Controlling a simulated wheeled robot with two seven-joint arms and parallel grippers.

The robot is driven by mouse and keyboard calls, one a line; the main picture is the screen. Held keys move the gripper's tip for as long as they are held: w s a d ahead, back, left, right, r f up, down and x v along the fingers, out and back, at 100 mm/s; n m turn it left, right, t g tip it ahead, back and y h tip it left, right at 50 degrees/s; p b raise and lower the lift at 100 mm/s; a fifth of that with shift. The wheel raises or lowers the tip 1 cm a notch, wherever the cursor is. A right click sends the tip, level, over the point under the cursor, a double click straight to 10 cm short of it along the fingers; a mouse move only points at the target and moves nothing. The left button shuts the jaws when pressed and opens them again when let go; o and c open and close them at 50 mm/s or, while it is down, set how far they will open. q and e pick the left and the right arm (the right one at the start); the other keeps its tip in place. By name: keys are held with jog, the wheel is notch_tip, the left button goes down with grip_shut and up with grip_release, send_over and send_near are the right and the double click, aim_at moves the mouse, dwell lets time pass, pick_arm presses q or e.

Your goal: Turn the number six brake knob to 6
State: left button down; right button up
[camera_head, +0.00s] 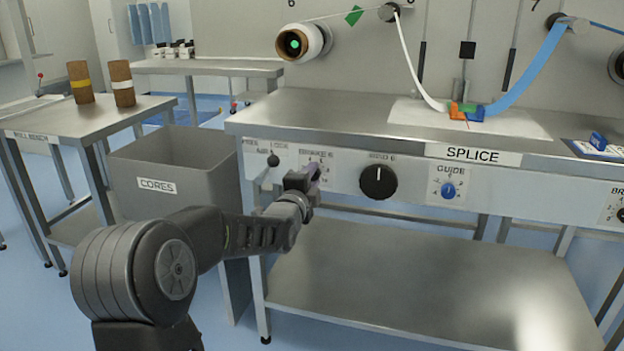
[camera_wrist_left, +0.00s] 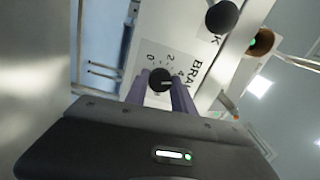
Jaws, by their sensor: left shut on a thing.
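The brake 6 knob (camera_wrist_left: 158,81) is a small round black knob with a light mark, on a white dial plate (camera_wrist_left: 180,48) with printed numbers, of which 0, 2 and 4 show in the left wrist view. I cannot read surely which number its mark faces. My left gripper (camera_head: 312,174) is at the front panel of the splice table, over the plate labelled brake 6 (camera_head: 316,154), and hides the knob in the head view. In the left wrist view its two purple fingers (camera_wrist_left: 160,92) are shut on the knob, one on each side. My right gripper is out of view.
A grey cores bin (camera_head: 158,205) stands left of the splice table (camera_head: 300,122). The lower shelf (camera_head: 420,285) is bare.

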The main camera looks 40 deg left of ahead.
pick_arm(q)
jog(key=m, duration=0.4)
jog(key=shift+m, duration=0.3)
jog(key=m+p, duration=0.1)
jog(key=m, duration=0.3)
jog(key=shift+f+m, duration=0.1)
jog(key=shift+m, duration=0.3)
jog(key=c, duration=1.1)
grip_release()
jog(key=shift+o, duration=0.2)
jog(key=p+v, duration=0.2)
jog(key=v, duration=0.5)
jog(key=shift+s+d, duration=0.15)
jog(key=shift+s, duration=0.25)
